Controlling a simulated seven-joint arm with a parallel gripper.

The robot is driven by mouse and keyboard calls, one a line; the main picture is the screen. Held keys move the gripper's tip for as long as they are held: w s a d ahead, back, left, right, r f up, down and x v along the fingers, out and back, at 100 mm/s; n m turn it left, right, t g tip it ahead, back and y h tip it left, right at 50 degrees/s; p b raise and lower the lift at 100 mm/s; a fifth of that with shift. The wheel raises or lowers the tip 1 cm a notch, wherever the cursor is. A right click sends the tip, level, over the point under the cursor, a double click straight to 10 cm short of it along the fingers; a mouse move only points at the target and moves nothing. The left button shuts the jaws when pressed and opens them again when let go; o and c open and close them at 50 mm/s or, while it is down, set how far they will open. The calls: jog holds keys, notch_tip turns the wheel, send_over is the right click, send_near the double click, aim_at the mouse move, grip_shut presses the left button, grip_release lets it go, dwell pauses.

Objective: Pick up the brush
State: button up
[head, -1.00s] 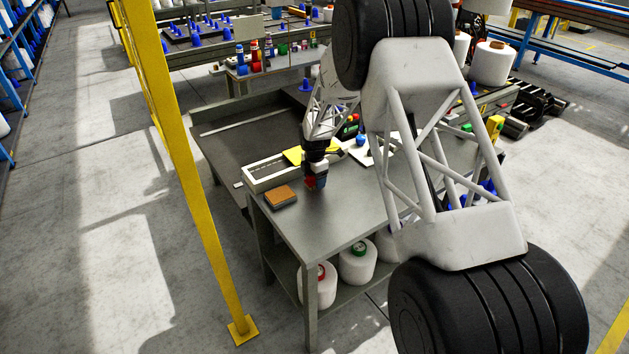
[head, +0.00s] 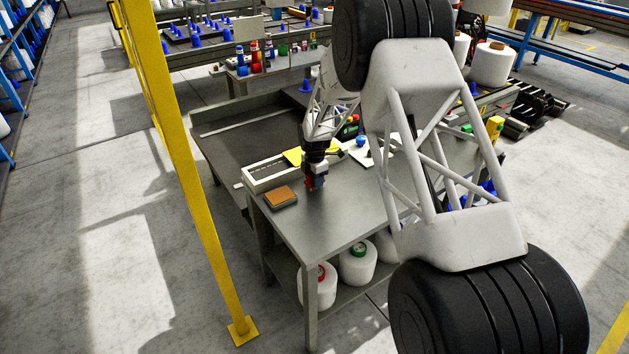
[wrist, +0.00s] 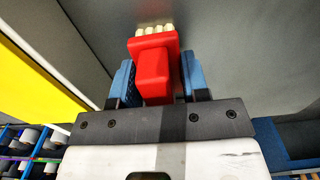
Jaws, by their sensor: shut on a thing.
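The brush has a red body with pale bristles and shows in the wrist view (wrist: 154,72), between the two blue fingers of my gripper (wrist: 158,82). The fingers are shut on the red body, and the bristles point away from the palm. In the head view my gripper (head: 315,182) points down just above the grey table top (head: 335,215). The red of the brush is only a small patch there. I cannot tell for certain from the head view whether the brush clears the table.
A brown-topped block (head: 281,197) lies left of my gripper near the table edge. A white tray (head: 270,178) with a yellow piece (head: 294,156) lies behind it. White bobbins (head: 358,262) stand on the lower shelf. A yellow post (head: 195,190) rises at left. The front table top is clear.

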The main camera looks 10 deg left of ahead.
jog(key=shift+r, duration=0.15)
jog(key=shift+r, duration=1.55)
jog(key=shift+s+d+r, duration=0.15)
jog(key=shift+s, duration=0.15)
jog(key=s+d, duration=0.2)
jog(key=s, duration=0.2)
jog(key=s+d+r, duration=0.1)
jog(key=s+d, duration=0.1)
jog(key=s, duration=0.3)
jog(key=s+d, duration=0.2)
jog(key=s, duration=0.3)
jog(key=shift+r, duration=0.15)
jog(key=o, duration=0.4)
jog(key=shift+c, duration=1.4)
